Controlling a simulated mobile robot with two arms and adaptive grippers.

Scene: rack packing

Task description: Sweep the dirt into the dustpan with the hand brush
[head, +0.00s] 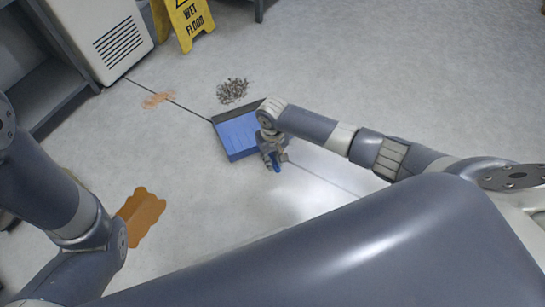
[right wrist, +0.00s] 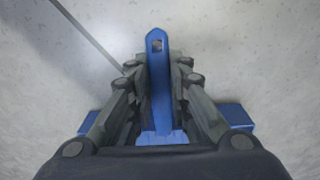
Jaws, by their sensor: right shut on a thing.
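The dirt (head: 232,90) is a small pile of dark bits on the floor. A blue dustpan (head: 238,135) lies on the floor just nearer than the dirt, its dark front edge facing the pile with a small gap between. My right gripper (head: 275,160) is at the dustpan's near side, shut on its blue handle. In the right wrist view the fingers (right wrist: 158,72) are on both sides of the handle, and the dustpan's body (right wrist: 237,116) shows behind them. My left arm shows at the left, but its gripper is hidden. I see no hand brush.
A yellow wet floor sign (head: 187,22) and a white vented unit (head: 110,40) stand at the back left, beside a dark shelf (head: 50,88). An orange-brown stain (head: 141,215) and a fainter one (head: 158,99) mark the floor. The floor to the right is clear.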

